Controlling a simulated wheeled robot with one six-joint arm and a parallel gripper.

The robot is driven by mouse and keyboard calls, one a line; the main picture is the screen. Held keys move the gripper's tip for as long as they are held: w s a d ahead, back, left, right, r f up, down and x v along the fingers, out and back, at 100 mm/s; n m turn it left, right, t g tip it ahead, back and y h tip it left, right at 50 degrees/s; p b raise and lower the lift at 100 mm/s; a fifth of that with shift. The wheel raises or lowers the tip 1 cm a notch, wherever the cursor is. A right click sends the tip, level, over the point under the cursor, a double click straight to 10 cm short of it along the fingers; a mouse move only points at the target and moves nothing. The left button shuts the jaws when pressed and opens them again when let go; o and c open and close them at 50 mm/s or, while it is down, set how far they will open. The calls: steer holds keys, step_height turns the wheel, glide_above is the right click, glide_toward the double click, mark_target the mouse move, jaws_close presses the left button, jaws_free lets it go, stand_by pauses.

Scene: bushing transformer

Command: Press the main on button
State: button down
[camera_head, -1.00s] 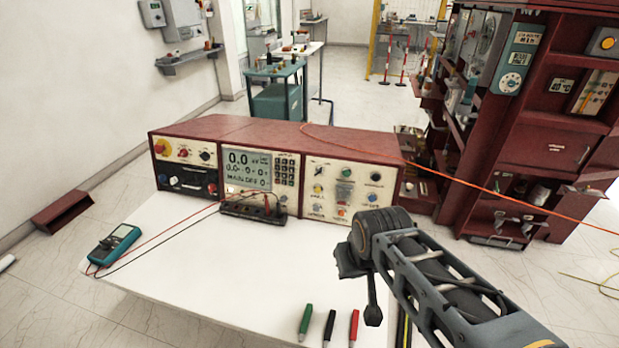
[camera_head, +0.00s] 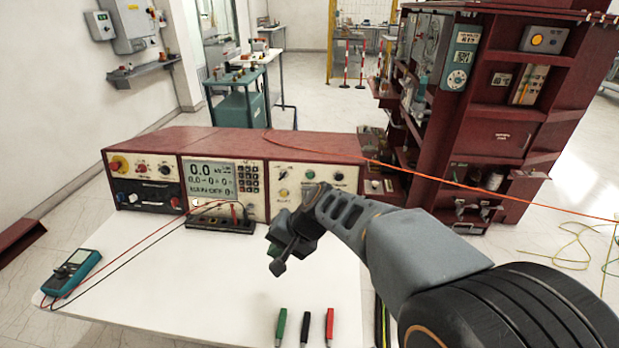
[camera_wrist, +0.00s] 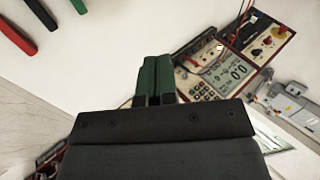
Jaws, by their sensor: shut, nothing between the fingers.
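A red test console (camera_head: 250,148) stands at the back of the white table, with three front panels. Its right panel (camera_head: 296,184) carries several small coloured knobs and buttons, including a yellow one (camera_head: 283,193) and a green one (camera_head: 310,174). Their labels are too small to read, so I cannot tell which is the main on button. My gripper (camera_head: 278,266) is shut and empty, in front of the right panel and apart from it; my arm hides that panel's lower right part. In the wrist view its green fingers (camera_wrist: 155,78) are together, and the display panel (camera_wrist: 222,76) shows at right.
A black terminal box (camera_head: 222,224) with leads lies before the console, and a teal multimeter (camera_head: 72,270) is at the table's left. An orange cable (camera_head: 420,174) crosses the console top. The table's middle left is clear.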

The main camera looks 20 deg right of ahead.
steer(key=w+d+m+t+y, duration=0.2)
steer(key=w+d+m+t, duration=0.25)
steer(key=w+m, duration=0.5)
steer(key=w+d+f+m+t+h, duration=0.2)
steer(key=w+d+m+t+h, duration=0.1)
steer(key=w+d+m+t, duration=0.3)
steer(key=w+d+m, duration=0.2)
steer(key=w+d, duration=0.2)
steer(key=shift+d+f+m+h, duration=0.3)
steer(key=shift+d+m, duration=0.05)
steer(key=shift+d, duration=0.05)
